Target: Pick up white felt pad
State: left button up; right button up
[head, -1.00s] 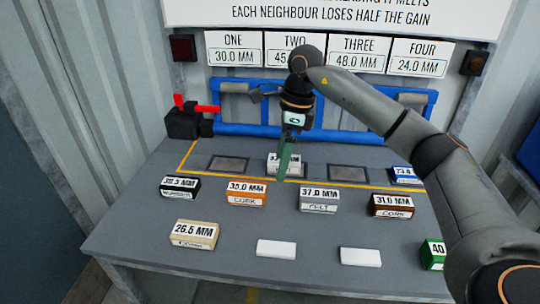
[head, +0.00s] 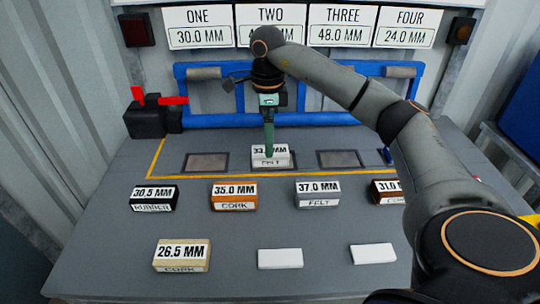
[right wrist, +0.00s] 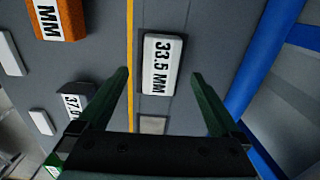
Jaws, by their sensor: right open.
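The white felt pad (head: 284,161), a block labelled 33.5 MM and FELT, sits on the second slot of the yellow-lined strip. My right gripper (head: 269,149) points down at it and hides part of its label. In the right wrist view, the pad (right wrist: 151,65) lies ahead between the two green fingers of my right gripper (right wrist: 160,75), which are spread apart. The pad is not held. I cannot tell the exact height of the fingertips over it. My left gripper is not in view.
Empty dark slots flank the pad, at left (head: 207,162) and right (head: 339,159). In front stand a rubber block (head: 153,198), orange cork block (head: 233,196), grey felt block (head: 318,194) and tan cork block (head: 181,256). A blue rail (head: 215,121) runs behind; a red-handled vise (head: 150,118) stands left.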

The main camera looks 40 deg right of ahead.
aim_at(281, 156)
jog(key=f, duration=0.4)
jog(key=shift+s+d, duration=0.15)
jog(key=shift+d, duration=0.15)
jog(key=shift+f+b, duration=0.3)
jog(key=shift+f, duration=0.25)
jog(key=shift+c, duration=0.2)
jog(key=c, duration=1.4)
jog(key=shift+c, duration=0.2)
jog(key=shift+r, duration=0.15)
